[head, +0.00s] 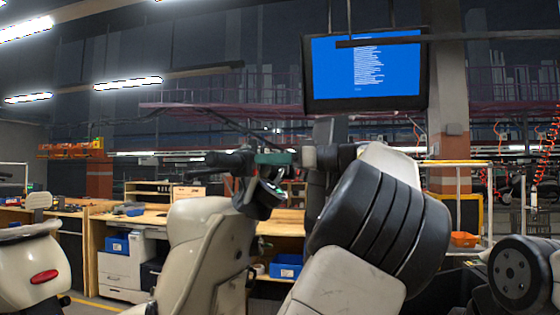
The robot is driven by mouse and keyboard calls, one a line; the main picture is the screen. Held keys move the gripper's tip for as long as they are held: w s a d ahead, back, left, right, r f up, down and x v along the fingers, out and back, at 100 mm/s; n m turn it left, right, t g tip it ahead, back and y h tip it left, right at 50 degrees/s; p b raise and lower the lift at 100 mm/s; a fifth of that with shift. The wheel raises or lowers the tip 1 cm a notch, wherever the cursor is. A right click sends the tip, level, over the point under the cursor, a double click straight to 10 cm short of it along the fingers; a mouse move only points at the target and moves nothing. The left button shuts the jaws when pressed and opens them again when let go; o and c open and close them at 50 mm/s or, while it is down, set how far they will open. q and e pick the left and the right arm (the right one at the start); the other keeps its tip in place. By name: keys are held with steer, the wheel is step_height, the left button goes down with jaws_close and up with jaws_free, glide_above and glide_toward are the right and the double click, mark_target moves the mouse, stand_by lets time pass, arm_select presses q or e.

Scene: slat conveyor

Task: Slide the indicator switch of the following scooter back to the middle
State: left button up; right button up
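The beige scooter (190,240) stands left of centre, its body partly hidden by my arm. Its handlebar (228,160) has a dark grip and lever pointing left. A small teal-green part (273,158) sits on the bar, and a dark rounded unit (262,198) is below it. I cannot make out the indicator switch or its position. My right gripper is not in view.
The rear of another scooter (30,262) with a red lamp is at the left edge. Workbenches (150,218) with blue bins (286,268) stand behind. A blue screen (366,68) hangs above. A yellow-topped rail (452,163) is at the right.

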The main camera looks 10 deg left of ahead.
arm_select(q)
jaws_close()
stand_by(1.2)
steer(key=shift+s, duration=0.4)
steer(key=o, duration=0.5)
jaws_free()
